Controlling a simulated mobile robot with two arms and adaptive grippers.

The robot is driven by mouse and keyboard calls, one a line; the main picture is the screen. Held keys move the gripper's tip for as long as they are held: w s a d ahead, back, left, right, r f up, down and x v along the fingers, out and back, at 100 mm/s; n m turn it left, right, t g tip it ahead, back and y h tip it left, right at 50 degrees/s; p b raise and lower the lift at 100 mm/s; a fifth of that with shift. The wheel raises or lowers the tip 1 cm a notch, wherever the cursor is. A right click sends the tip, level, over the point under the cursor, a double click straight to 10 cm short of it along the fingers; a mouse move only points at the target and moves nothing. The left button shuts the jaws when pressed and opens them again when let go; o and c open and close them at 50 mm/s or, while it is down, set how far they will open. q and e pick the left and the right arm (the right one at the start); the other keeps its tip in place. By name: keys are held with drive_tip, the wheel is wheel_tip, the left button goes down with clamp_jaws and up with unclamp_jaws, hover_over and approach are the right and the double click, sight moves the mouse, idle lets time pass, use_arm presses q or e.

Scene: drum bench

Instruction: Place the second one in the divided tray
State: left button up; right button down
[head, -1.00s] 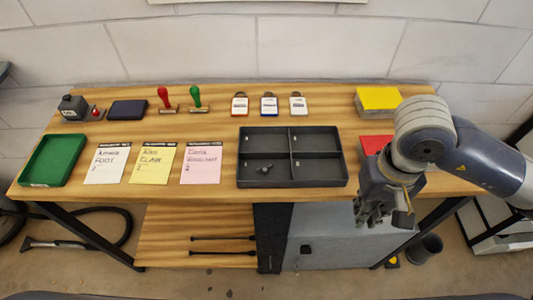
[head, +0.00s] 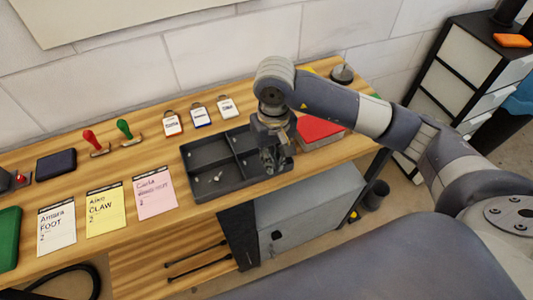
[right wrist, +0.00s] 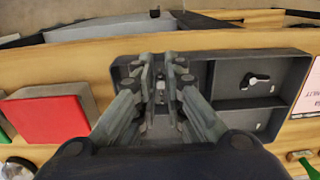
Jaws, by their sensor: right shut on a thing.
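The dark divided tray (head: 207,153) lies on the bench, with a small grey metal part (head: 218,177) in its front left compartment. That part also shows in the right wrist view (right wrist: 256,79). My right gripper (head: 268,162) points down over the right side of the tray. In the right wrist view its fingers (right wrist: 165,78) are closed on a small metal thing, mostly hidden between the fingertips. I cannot tell whether that thing touches the tray floor. My left gripper is not in view.
A red-topped box (head: 318,130) stands right of the tray. A pink note card (head: 155,193) and a yellow one (head: 105,211) lie to its left. Several tags, including a white one (head: 227,107), lie behind it. A grey cabinet (head: 312,205) is below the bench.

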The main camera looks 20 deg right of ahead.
drive_tip(key=shift+w+a+f+p, duration=0.1)
drive_tip(key=shift+w+p, duration=0.05)
drive_tip(key=shift+w, duration=0.45)
drive_tip(key=shift+w+a+f+p, duration=0.1)
drive_tip(key=shift+w+p, duration=0.05)
drive_tip(key=shift+w, duration=0.4)
drive_tip(key=shift+f+p, duration=0.95)
drive_tip(key=shift+f, duration=0.75)
drive_tip(key=shift+f+b, duration=0.2)
drive_tip(key=shift+b, duration=0.2)
drive_tip(key=c, duration=1.7)
unclamp_jaws()
drive_tip(key=shift+r, duration=0.1)
